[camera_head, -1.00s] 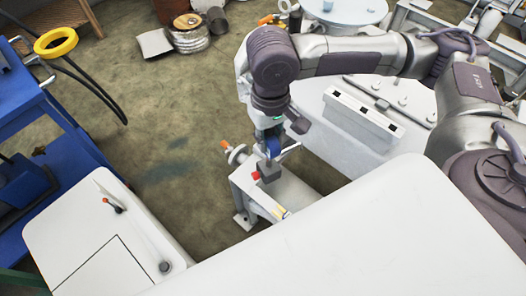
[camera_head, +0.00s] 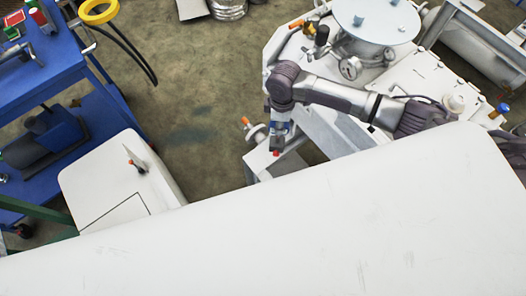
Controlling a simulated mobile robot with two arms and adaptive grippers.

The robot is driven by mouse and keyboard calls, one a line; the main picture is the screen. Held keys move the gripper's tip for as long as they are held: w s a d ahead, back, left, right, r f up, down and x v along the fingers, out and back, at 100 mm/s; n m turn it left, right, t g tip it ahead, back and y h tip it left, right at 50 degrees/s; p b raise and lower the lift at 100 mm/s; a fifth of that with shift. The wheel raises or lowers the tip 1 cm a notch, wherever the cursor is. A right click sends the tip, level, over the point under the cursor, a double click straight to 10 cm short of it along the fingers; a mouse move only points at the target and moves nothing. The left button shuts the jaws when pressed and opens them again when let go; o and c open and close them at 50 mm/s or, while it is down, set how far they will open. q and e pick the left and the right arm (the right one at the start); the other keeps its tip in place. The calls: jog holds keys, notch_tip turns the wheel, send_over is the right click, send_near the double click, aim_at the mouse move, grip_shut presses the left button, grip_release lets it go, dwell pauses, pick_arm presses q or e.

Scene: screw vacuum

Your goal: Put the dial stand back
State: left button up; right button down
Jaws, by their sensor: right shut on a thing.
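My right gripper (camera_head: 277,136) reaches in from the right on its arm and points down. It is small in the head view and partly hidden by its own wrist. The rest of the stand is hidden. My left gripper is out of view.
A large white surface (camera_head: 330,225) fills the foreground. A white housing with a small lever (camera_head: 118,192) stands at left, near a blue cart (camera_head: 55,75). A round vessel with gauges (camera_head: 377,20) stands behind my right arm. Open floor (camera_head: 200,90) lies between.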

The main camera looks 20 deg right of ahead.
jog(key=s+d+f+n+p, duration=0.2)
jog(key=s+f+n, duration=0.2)
jog(key=f, duration=0.1)
pick_arm(q)
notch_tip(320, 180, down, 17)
jog(key=b, duration=2)
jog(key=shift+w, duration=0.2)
pick_arm(e)
jog(key=w+a+f, duration=0.5)
jog(key=w+f, duration=0.4)
jog(key=f, duration=0.3)
jog(key=shift+w+a, duration=0.15)
jog(key=shift+a, duration=0.15)
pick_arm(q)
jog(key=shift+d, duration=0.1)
pick_arm(e)
jog(key=shift+f, duration=0.1)
jog(key=shift+f, duration=0.1)
jog(key=c, duration=1.4)
grip_release()
jog(key=shift+f, duration=0.15)
jog(key=o, duration=0.4)
jog(key=shift+o, duration=0.2)
